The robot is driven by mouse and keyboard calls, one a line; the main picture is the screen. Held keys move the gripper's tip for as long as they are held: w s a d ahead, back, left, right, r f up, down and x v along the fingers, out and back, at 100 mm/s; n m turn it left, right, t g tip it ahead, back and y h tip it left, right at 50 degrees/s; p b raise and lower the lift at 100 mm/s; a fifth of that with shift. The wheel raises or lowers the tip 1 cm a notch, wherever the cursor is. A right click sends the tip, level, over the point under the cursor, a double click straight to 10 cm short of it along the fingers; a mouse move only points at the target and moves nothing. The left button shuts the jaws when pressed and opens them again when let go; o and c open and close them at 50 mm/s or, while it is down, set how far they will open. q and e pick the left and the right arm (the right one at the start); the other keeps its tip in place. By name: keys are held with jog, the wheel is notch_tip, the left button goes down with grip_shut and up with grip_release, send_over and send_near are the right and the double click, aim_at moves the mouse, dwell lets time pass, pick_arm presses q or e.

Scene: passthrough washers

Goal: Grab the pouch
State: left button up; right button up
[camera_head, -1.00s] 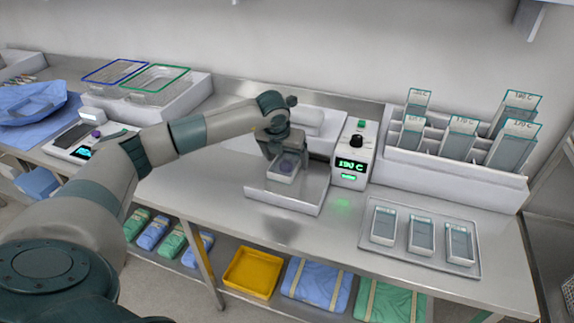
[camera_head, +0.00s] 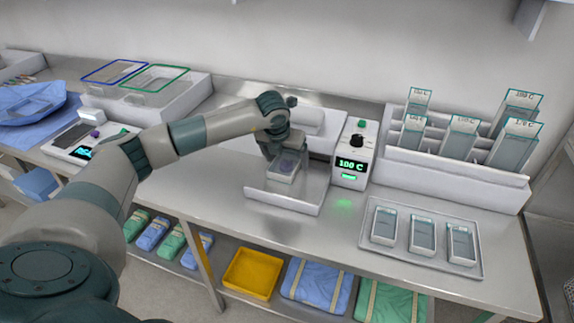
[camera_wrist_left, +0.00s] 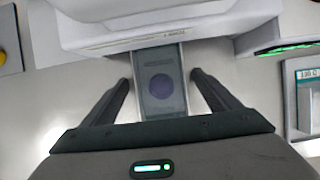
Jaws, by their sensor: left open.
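A pouch (camera_head: 284,172) with a clear face and a dark round purple spot lies at the front of the white machine (camera_head: 318,146). The pouch also shows in the left wrist view (camera_wrist_left: 161,90), its far end at the machine's front edge. My left gripper (camera_wrist_left: 161,80) is open, with one finger on each side of the pouch and a gap on both sides. In the head view my left gripper (camera_head: 284,158) hangs over the pouch and partly hides it. The machine's control box (camera_head: 352,155) reads 100 C in green. My right gripper is not in view.
A metal tray (camera_head: 375,243) with three similar pouches lies at the right. Behind it a white rack (camera_head: 450,178) holds several upright labelled clear pouches. A white bin (camera_head: 190,88) and a blue cloth (camera_head: 32,105) are at the left. The counter in front of the machine is clear.

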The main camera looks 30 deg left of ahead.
pick_arm(q)
jog(key=c, duration=1.1)
jog(key=shift+r, duration=0.1)
